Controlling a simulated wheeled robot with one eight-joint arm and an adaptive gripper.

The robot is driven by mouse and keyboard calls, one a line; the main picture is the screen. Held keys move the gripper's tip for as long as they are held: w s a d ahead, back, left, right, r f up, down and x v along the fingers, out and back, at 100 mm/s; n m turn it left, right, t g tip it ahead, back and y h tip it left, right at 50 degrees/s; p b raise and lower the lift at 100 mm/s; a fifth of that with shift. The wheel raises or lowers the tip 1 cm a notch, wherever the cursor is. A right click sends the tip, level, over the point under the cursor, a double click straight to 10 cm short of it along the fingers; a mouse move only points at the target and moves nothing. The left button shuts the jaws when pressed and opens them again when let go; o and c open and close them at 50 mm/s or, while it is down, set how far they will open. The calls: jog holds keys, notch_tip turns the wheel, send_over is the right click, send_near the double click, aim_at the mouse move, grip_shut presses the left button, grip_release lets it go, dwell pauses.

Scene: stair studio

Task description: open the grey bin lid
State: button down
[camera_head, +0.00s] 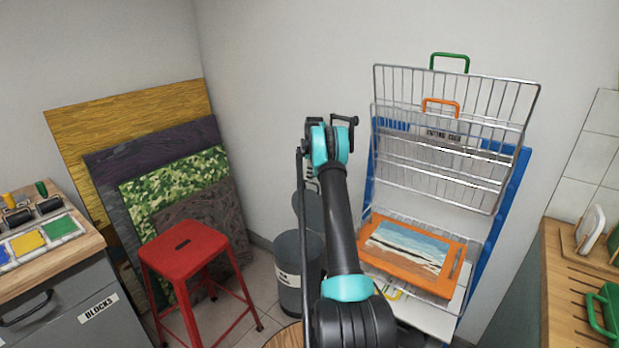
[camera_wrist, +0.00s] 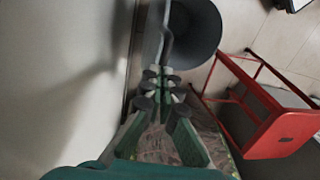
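The grey bin (camera_head: 289,285) stands on the floor in the corner, with a white label on its side. Its round top looks dark. In the wrist view a round dark grey shape (camera_wrist: 200,30), apparently the bin's top, lies past my gripper (camera_wrist: 161,77). A thin curved handle (camera_wrist: 168,42) runs down toward my fingertips. The fingers converge close to it; I cannot tell whether they grip it. In the head view my arm hides most of the gripper.
A red stool (camera_head: 186,250) stands left of the bin, also in the wrist view (camera_wrist: 275,120). Several boards (camera_head: 130,110) lean on the wall behind it. A wire drying rack (camera_head: 440,170) holding an orange-framed picture (camera_head: 412,250) is close on the right.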

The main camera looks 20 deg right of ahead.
jog(key=shift+s+d+f, duration=0.1)
jog(key=shift+d+f, duration=0.15)
jog(key=shift+f, duration=0.25)
jog(key=shift+d+f, duration=0.2)
jog(key=shift+f, duration=0.25)
jog(key=c, duration=2.2)
grip_release()
jog(key=o, duration=0.5)
jog(key=shift+w+d+f, duration=0.2)
jog(key=shift+w+f, duration=0.05)
jog(key=shift+f, duration=0.3)
jog(key=shift+o, duration=0.4)
jog(key=shift+a+r, duration=0.1)
jog(key=shift+r, duration=0.1)
jog(key=shift+a, duration=0.1)
jog(key=shift+a, duration=0.1)
jog(key=shift+r, duration=0.15)
jog(key=shift+r, duration=0.25)
notch_tip(320, 180, up, 11)
jog(key=shift+w+d+r, duration=0.15)
jog(key=shift+w+d, duration=0.1)
jog(key=shift+d, duration=0.2)
